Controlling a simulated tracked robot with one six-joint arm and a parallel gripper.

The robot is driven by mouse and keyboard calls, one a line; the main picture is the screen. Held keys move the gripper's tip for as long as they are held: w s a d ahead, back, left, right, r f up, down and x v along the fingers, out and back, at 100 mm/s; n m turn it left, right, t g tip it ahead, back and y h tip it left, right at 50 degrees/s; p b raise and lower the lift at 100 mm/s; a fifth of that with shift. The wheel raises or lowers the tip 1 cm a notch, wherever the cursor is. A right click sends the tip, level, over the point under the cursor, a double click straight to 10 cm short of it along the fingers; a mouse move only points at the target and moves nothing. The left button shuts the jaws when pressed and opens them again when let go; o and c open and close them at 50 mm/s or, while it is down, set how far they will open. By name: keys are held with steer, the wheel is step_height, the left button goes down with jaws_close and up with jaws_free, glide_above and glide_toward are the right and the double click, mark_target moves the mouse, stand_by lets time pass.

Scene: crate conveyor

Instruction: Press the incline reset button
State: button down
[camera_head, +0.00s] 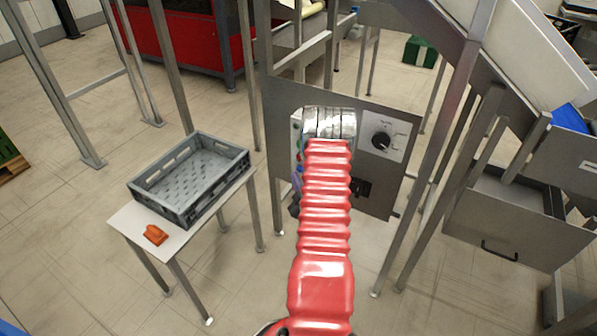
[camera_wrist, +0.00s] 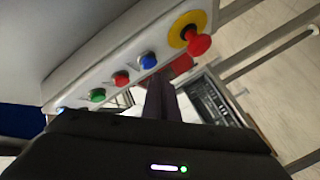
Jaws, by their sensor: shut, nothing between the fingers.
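In the wrist view a pale control box (camera_wrist: 125,45) carries a row of buttons. A blue button (camera_wrist: 148,60) is nearest my gripper (camera_wrist: 158,78), whose dark fingers are shut and empty. The fingertips appear just below this button in the picture; I cannot tell whether they touch it. Along the row are a red button (camera_wrist: 120,78), a green button (camera_wrist: 97,95) and another small blue one at the left end. A red mushroom button (camera_wrist: 199,43) on a yellow disc sits at the other end. No button label is legible. In the head view my red-sleeved arm hides most of the box.
In the head view a grey crate (camera_head: 151,184) stands on a small table (camera_head: 125,216) with an orange object (camera_head: 155,235).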

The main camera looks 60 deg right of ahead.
steer(key=shift+d, duration=0.15)
stand_by(0.3)
steer(key=shift+d, duration=0.25)
steer(key=shift+w+d, duration=0.1)
steer(key=shift+d, duration=0.35)
stand_by(0.9)
steer(key=shift+a, duration=0.9)
steer(key=a, duration=0.5)
steer(key=shift+s, duration=0.3)
stand_by(0.3)
stand_by(0.8)
